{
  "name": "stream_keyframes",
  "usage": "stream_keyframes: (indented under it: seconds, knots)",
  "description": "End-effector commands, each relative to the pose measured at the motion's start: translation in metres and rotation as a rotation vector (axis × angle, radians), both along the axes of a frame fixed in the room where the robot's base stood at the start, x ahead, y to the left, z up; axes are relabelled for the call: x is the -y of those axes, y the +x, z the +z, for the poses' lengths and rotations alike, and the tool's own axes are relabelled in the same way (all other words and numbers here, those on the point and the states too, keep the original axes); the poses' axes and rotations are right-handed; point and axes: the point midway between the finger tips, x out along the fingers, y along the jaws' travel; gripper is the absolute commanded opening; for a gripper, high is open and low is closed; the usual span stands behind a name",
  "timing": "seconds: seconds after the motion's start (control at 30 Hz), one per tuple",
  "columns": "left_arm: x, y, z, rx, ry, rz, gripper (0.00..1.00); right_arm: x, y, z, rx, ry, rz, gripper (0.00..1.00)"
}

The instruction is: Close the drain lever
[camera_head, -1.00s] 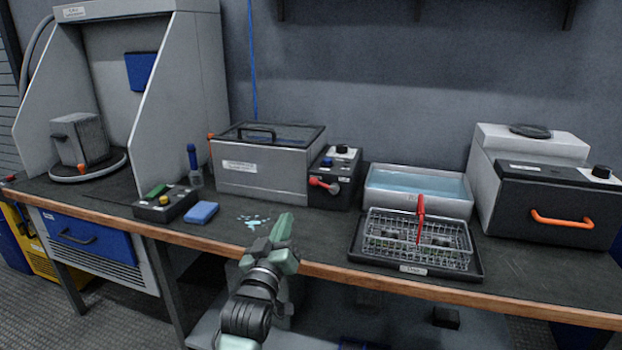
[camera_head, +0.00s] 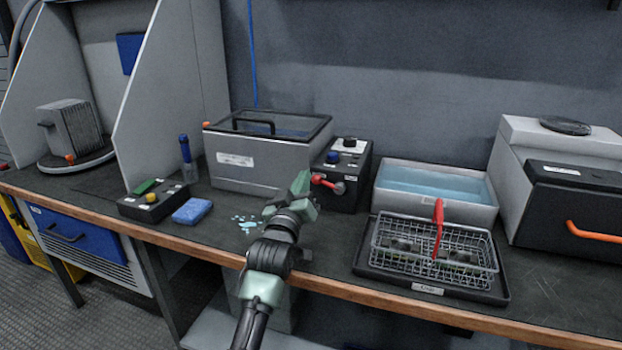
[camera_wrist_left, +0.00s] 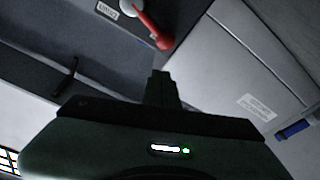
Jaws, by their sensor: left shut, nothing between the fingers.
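The red drain lever (camera_head: 325,181) sits on the front of the black control box (camera_head: 342,174), to the right of the lidded grey tank (camera_head: 262,152). It points left from its round pivot and slightly up. My left gripper (camera_head: 302,184) is shut and empty, just left of the lever's tip; I cannot tell in the head view whether they touch. In the left wrist view the lever (camera_wrist_left: 152,30) is ahead of the shut fingers (camera_wrist_left: 160,88), with a gap visible between them. My right gripper is not in view.
A wire basket with a red handle (camera_head: 438,228) stands on a black tray (camera_head: 372,263) at the right. A water bath (camera_head: 436,206) is behind it. A blue sponge (camera_head: 192,211) and a small puddle (camera_head: 246,224) lie on the bench left of my arm.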

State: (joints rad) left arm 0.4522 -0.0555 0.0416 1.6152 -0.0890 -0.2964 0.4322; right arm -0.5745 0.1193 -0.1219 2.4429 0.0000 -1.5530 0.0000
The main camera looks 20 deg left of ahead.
Motion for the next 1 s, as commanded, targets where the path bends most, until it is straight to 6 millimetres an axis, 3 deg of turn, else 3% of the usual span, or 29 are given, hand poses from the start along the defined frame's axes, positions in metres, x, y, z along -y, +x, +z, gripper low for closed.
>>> stream_keyframes:
  seconds: [0.1,0.27,0.4,0.83,1.0]
  knots:
    - [-0.001,0.025,0.004,0.000,-0.001,0.000,0.00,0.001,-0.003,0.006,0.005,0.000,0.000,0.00]
    - [-0.003,0.048,0.009,0.000,-0.002,0.000,0.00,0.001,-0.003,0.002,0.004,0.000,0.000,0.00]
    - [0.003,0.044,-0.006,-0.003,-0.001,-0.001,0.00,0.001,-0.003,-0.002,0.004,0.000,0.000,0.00]
    - [0.006,0.043,-0.009,-0.001,-0.002,-0.001,0.00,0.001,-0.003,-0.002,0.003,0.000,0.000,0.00]
    - [0.003,0.043,-0.011,-0.007,-0.098,-0.001,0.00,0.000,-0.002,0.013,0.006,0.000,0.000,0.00]
